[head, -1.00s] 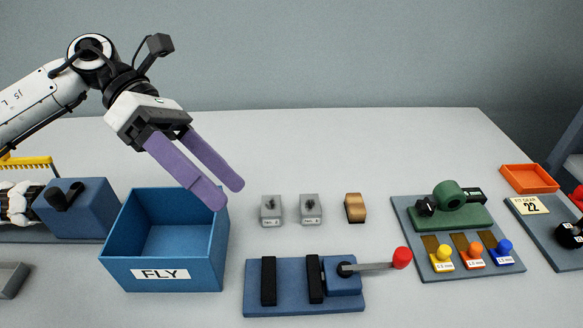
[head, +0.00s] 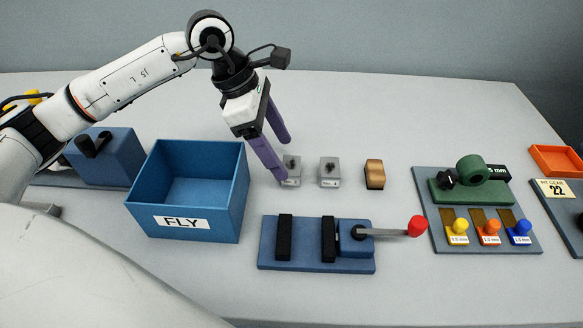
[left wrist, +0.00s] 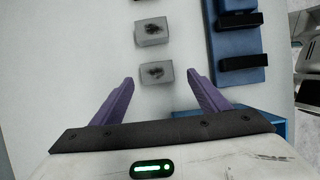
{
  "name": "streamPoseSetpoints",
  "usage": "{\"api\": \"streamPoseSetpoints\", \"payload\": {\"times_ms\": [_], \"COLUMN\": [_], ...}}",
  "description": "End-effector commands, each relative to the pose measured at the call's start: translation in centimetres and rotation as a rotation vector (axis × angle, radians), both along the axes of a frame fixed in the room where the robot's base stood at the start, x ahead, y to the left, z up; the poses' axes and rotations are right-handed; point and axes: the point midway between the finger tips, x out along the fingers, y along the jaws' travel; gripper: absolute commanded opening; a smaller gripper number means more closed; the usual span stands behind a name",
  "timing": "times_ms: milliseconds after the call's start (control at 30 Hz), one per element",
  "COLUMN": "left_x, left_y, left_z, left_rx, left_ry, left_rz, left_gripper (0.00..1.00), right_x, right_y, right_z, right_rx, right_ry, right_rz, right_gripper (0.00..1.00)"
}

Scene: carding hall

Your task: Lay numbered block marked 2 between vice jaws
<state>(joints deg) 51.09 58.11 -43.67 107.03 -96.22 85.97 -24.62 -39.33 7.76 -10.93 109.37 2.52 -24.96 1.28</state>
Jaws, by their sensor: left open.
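Two grey blocks with dark marks on top and small white labels stand side by side, a left one (head: 293,166) and a right one (head: 329,172); their numbers are too small to read. My left gripper (head: 283,160) is open and empty, its purple fingers pointing down at the left block and partly covering it. In the left wrist view that block (left wrist: 155,74) appears between the fingertips, with the other block (left wrist: 151,31) beyond. The vice (head: 307,259) has two black jaws apart with an empty gap, and a red-knobbed lever. My right gripper is not in view.
A blue FLY bin (head: 185,222) stands left of the vice. A brown-topped block (head: 374,174) sits right of the grey ones. A board (head: 437,236) with a green device and coloured knobs lies at the right, near an orange tray (head: 556,160).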

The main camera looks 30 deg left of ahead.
Motion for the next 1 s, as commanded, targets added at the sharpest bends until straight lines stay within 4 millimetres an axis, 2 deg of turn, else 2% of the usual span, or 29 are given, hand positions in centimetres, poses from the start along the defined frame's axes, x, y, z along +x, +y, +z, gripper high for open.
{"api": "streamPoseSetpoints", "payload": {"times_ms": [233,533,867,900,1000], "left_x": [1.0,1.1,1.1,1.2,1.2], "left_y": [-1.1,-1.2,-1.2,-1.2,-1.2], "left_z": [-3.2,-3.8,-3.8,-3.6,-3.6], "left_rx": [0.000,0.000,0.000,-0.001,-0.001], "left_ry": [0.004,0.001,0.001,-0.002,-0.002], "left_rz": [-0.002,0.000,0.000,-0.001,-0.001], "left_gripper": [0.69,0.69,0.15,0.11,0.11], "right_x": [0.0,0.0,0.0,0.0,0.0], "right_y": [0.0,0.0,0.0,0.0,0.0], "right_z": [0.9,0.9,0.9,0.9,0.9], "right_rx": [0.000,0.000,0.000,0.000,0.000], "right_ry": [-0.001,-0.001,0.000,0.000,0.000], "right_rz": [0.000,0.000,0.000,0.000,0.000], "right_gripper": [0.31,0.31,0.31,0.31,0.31]}}
